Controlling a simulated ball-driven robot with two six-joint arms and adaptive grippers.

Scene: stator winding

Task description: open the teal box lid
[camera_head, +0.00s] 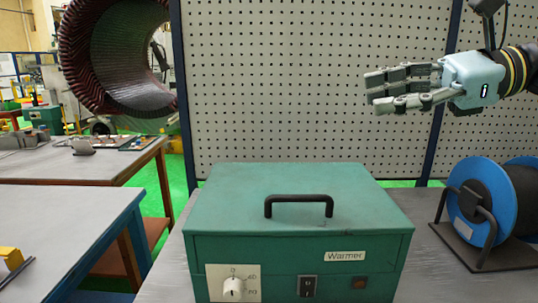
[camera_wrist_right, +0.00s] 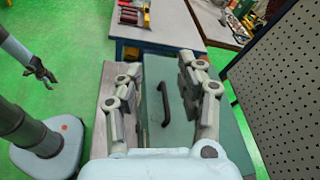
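The teal box (camera_head: 300,243) stands on the table in the head view, with a "Warmer" label, a dial and a switch on its front. Its lid (camera_head: 240,195) is down, and a black handle (camera_head: 299,198) stands on top. My right gripper (camera_head: 385,88) is open and empty, above and to the right behind the box, with its fingers pointing left. In the right wrist view its spread fingers (camera_wrist_right: 162,68) frame the lid handle (camera_wrist_right: 166,104) from above, well apart from it. My left gripper (camera_wrist_right: 42,72) shows small in the right wrist view, open and empty.
A blue cable reel (camera_head: 478,205) stands right of the box. A pegboard wall (camera_head: 310,85) rises behind it. A large stator (camera_head: 120,60) is at the upper left. A blue-edged table (camera_head: 60,220) lies to the left. The air above the lid is clear.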

